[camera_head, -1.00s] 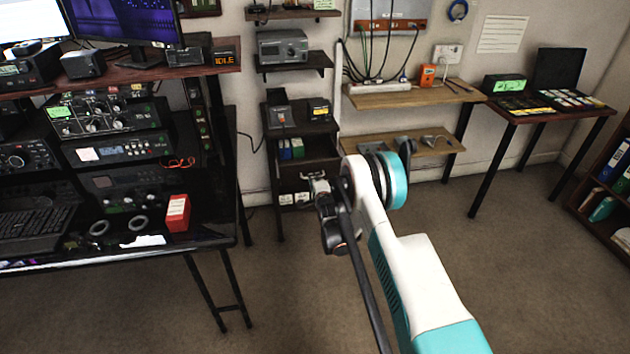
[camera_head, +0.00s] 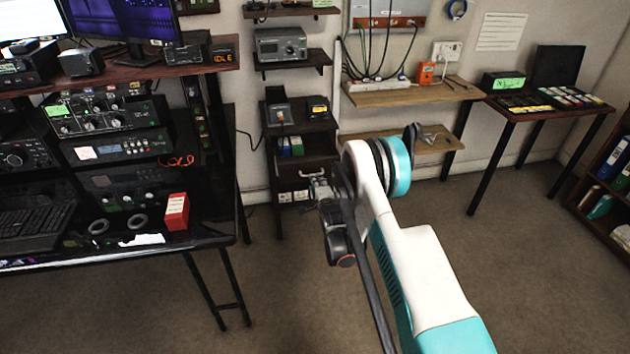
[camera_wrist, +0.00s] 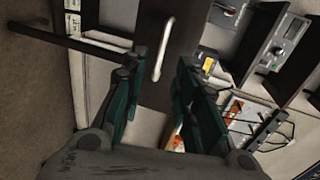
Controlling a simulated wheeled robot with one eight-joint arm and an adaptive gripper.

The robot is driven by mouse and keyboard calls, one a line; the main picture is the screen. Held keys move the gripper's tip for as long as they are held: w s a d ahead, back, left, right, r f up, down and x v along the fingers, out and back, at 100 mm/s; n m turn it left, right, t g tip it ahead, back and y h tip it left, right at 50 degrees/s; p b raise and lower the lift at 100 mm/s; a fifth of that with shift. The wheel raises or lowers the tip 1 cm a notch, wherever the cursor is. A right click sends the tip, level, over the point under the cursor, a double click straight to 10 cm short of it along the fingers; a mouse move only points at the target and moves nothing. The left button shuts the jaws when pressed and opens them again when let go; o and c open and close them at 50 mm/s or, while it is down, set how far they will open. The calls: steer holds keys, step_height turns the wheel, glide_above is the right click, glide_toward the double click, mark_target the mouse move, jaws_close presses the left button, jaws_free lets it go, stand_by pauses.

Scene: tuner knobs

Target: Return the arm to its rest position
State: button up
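My arm reaches forward in the head view, and my gripper (camera_head: 320,187) is small and partly hidden at its far end, in front of the dark shelf unit (camera_head: 303,126). In the wrist view my gripper (camera_wrist: 160,95) is open, with its two dark green fingers apart. A silver bar handle (camera_wrist: 163,48) on a dark panel (camera_wrist: 185,35) shows beyond and between the fingers. I see nothing held in the fingers.
A desk with radio gear and a red box (camera_head: 176,211) stands at left. Wooden wall shelves (camera_head: 412,94) and a side table (camera_head: 545,112) are behind and right. A bookcase (camera_head: 597,190) stands at far right. The carpet (camera_head: 540,270) is clear.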

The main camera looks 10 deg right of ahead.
steer(key=shift+v, duration=0.9)
steer(key=s+r+n+g, duration=0.2)
steer(key=s+r+n, duration=0.1)
steer(key=r, duration=0.9)
steer(key=s+r+n+g, duration=0.1)
steer(key=s+r+n, duration=0.2)
steer(key=r, duration=0.9)
steer(key=s+r+n+g, duration=0.2)
steer(key=s+r+n, duration=0.2)
steer(key=s+r, duration=0.8)
steer(key=s+f+n+g, duration=0.1)
steer(key=s+n, duration=0.3)
steer(key=s, duration=1.2)
steer(key=s+f+n+g, duration=0.1)
steer(key=s+n, duration=0.3)
steer(key=s, duration=1.2)
steer(key=shift+f+g, duration=0.4)
steer(key=shift+g, duration=0.4)
